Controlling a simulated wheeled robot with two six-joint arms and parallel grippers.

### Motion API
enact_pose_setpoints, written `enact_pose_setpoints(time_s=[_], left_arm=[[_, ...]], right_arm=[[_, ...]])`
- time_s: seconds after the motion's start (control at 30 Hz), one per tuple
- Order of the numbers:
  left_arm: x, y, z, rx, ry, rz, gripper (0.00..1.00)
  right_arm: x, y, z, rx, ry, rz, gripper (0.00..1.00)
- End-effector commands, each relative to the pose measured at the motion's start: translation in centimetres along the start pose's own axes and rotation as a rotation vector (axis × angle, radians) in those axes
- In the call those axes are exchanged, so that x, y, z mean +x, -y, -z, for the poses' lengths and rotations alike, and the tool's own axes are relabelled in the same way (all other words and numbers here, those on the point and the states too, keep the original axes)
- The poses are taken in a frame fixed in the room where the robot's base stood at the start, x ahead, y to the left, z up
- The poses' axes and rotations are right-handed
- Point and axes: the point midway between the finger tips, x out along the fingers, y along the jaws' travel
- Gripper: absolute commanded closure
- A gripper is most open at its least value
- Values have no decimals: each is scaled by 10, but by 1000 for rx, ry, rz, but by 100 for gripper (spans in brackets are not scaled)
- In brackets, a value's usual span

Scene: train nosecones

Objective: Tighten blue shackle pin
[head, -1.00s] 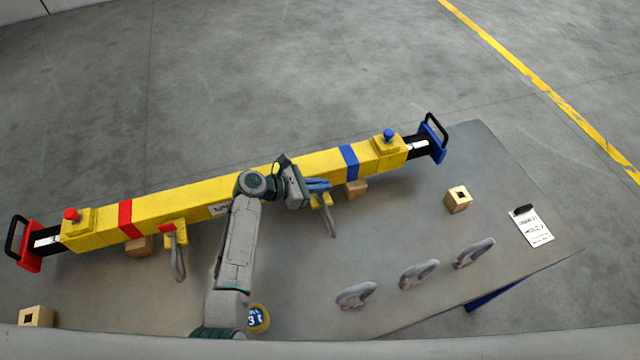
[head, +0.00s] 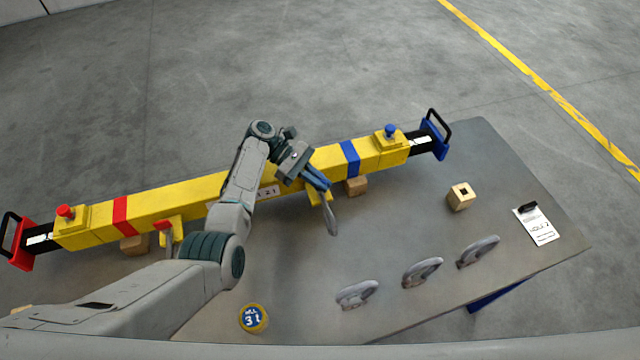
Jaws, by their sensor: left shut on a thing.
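A yellow spreader beam (head: 190,194) lies slanted across the table, with a red band to the left and a blue band (head: 348,159) to the right. My left gripper (head: 318,180) is at the beam's near side, left of the blue band. It is shut on the blue shackle pin (head: 321,184), which its fingers mostly hide. A grey shackle (head: 331,214) hangs just below the fingers from a yellow lug (head: 315,198). The red pin (head: 163,226) shows at the left lug (head: 177,231), its shackle mostly hidden by my arm. My right gripper is out of view.
Several loose grey hooks or shackles, one here (head: 422,272), lie on the table (head: 300,310). A wooden block (head: 461,196) and a clipboard (head: 537,224) are at the right. A round 3 t tag (head: 253,318) lies in front.

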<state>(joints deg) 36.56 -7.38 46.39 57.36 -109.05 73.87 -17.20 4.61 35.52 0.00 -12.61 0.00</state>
Motion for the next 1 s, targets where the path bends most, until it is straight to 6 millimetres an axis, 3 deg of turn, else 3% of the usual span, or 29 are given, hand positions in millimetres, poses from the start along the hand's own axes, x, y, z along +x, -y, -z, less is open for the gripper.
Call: enact_pose_setpoints(time_s=[0.5, 1.0], left_arm=[[-1, -3, 0, 119, -3, 290, 100], [-1, -1, -1, 170, -1, 403, 100]], right_arm=[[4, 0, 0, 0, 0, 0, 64], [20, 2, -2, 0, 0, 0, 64]])
